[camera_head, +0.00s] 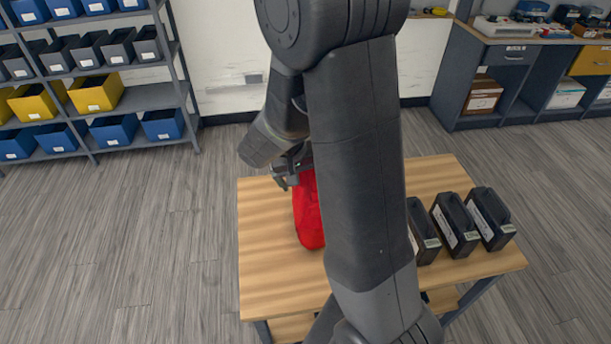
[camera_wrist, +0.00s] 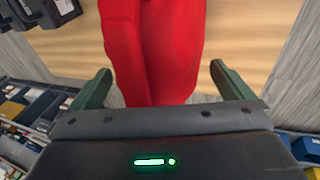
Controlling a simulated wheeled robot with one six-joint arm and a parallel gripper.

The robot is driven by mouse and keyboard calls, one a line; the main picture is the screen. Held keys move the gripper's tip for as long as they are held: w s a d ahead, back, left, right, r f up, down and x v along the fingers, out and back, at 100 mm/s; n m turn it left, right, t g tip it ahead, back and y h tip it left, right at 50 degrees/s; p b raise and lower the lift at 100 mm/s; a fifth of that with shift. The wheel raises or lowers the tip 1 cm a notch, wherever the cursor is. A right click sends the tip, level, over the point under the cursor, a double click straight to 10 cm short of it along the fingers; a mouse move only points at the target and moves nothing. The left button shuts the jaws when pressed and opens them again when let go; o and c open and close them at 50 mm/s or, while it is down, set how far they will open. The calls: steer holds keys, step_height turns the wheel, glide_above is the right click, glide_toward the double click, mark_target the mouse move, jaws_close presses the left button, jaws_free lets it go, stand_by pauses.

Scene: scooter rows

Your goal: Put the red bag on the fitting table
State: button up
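The red bag (camera_head: 308,215) is at a wooden-topped table (camera_head: 265,270), over its left-middle part, and appears to rest on it. My arm hides its right side. My gripper (camera_head: 287,172) is at the bag's upper far end. In the wrist view the red bag (camera_wrist: 155,45) fills the middle and reaches down between the two spread fingers of my gripper (camera_wrist: 160,70). The right finger stands clear of the bag, and the left finger is close to its edge. I cannot tell whether this table is the fitting table.
Several dark cases (camera_head: 455,225) stand at the table's right side. A shelf rack with blue, grey and yellow bins (camera_head: 97,92) is at the back left. A grey workbench (camera_head: 508,57) is at the back right. The floor to the left is clear.

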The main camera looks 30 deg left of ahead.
steer(key=v, duration=1.2)
